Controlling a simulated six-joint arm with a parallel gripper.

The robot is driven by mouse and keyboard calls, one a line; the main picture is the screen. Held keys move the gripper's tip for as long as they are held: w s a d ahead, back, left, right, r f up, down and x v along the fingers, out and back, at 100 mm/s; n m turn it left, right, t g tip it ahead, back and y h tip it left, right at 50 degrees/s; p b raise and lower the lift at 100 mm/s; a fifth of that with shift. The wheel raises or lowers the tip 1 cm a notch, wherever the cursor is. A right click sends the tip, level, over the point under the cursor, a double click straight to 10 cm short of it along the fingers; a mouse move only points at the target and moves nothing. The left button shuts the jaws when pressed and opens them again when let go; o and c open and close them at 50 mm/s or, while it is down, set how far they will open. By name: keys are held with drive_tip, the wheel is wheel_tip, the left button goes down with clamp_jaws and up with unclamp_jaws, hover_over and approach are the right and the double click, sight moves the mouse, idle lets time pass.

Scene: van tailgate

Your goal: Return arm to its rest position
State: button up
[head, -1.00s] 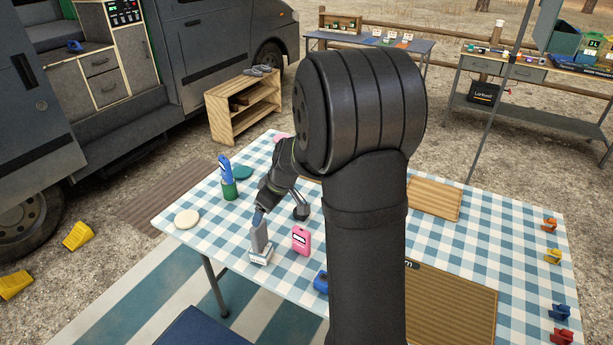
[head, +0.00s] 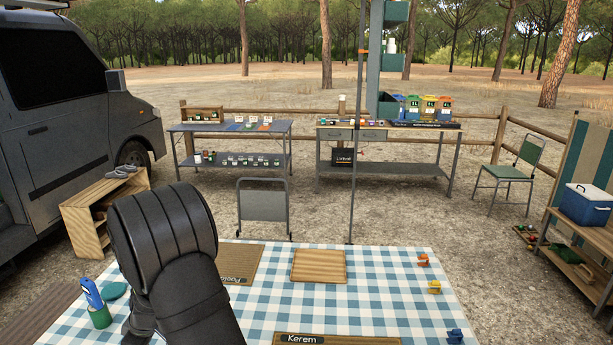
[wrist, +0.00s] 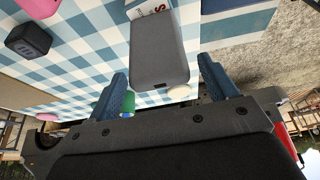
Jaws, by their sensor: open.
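My gripper (wrist: 164,75) shows in the wrist view with its two blue fingers spread apart. A grey upright block (wrist: 158,45) with a white labelled base (wrist: 148,8) shows in the gap between them; I see no finger touching it. My arm's dark elbow fills the lower left of the head view, where the gripper itself is out of sight. The blue checked tablecloth (head: 382,300) lies under the arm in the head view.
A green cup (head: 100,317) with a blue item (head: 91,293) stands left of my arm. A wooden board (head: 319,266) and a mat marked Kerem (head: 375,341) lie on the table. Orange (head: 423,260) and yellow (head: 434,287) clips sit right. A black object (wrist: 29,41) shows in the wrist view.

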drive_tip(key=shift+r, duration=0.4)
drive_tip(key=shift+f, duration=0.1)
